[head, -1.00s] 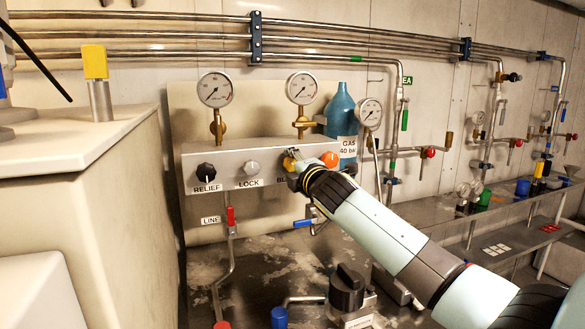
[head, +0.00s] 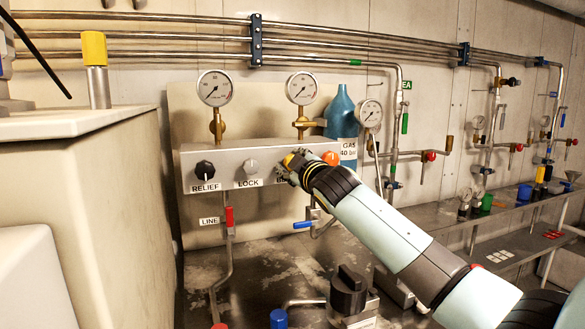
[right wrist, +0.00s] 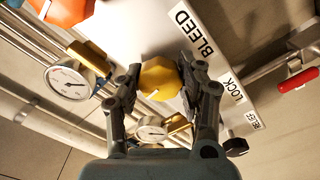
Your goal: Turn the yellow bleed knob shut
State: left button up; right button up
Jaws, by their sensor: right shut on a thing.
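The yellow bleed knob (head: 288,159) is on the front of the grey panel (head: 225,160), between the LOCK knob and an orange knob. In the right wrist view the yellow knob (right wrist: 158,78) sits between my fingers, with a short white mark on its face. My right gripper (head: 293,165) is shut on the knob, one finger on each side. Its fingers cover most of the BLEED label in the head view; the label (right wrist: 193,33) reads clearly in the right wrist view. My left gripper is not in view.
The black RELIEF knob (head: 205,170) and grey LOCK knob (head: 251,166) are to the left. The orange knob (head: 331,158) is close to my right gripper. Gauges (head: 215,89) stand above the panel. A blue-handled valve (head: 303,225) is below.

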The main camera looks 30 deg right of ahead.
jog(key=shift+f+m, duration=0.2)
jog(key=shift+m, duration=0.5)
jog(key=o, duration=1.2)
jog(key=shift+r, duration=0.1)
jog(key=v, duration=1.2)
